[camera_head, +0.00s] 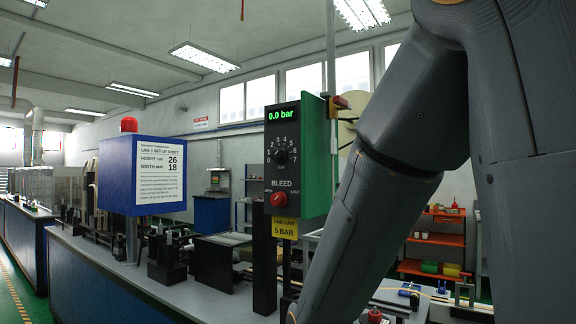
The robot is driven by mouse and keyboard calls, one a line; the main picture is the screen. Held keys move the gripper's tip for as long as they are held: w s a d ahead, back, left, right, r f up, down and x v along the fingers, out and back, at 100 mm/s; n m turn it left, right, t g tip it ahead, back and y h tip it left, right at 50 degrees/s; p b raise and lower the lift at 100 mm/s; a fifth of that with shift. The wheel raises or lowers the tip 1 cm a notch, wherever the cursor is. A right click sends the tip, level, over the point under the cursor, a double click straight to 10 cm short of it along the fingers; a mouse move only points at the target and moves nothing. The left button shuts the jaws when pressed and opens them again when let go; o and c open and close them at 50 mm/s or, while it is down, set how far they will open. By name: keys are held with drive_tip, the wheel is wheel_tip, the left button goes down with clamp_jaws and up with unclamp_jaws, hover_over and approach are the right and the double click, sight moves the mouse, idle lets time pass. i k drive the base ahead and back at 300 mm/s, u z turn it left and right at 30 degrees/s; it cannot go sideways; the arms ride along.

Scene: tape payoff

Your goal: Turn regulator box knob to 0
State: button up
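The regulator box (316,165) stands on a dark post, with a black front panel and a green side. Its green display (283,114) reads 0.0 bar. The black regulator knob (281,157) sits inside a ring of white numbers; its pointer is too small to read. Below it is a red bleed knob (278,199) under the word BLEED. A yellow label (284,228) reading 5 BAR hangs under the panel. My arm crosses the right half of the view, to the right of the box. My gripper is out of view.
A blue box with a white set-up sheet (160,171) stands left of the regulator. A long grey bench (140,274) with black fixtures runs below both. Orange shelves (434,240) stand behind my arm at the right. A floor aisle lies at far left.

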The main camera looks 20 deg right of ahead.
sight(280, 156)
drive_tip(key=z, duration=1.4)
drive_tip(key=k, duration=1.6)
drive_tip(key=u, duration=0.8)
drive_tip(key=i, duration=1)
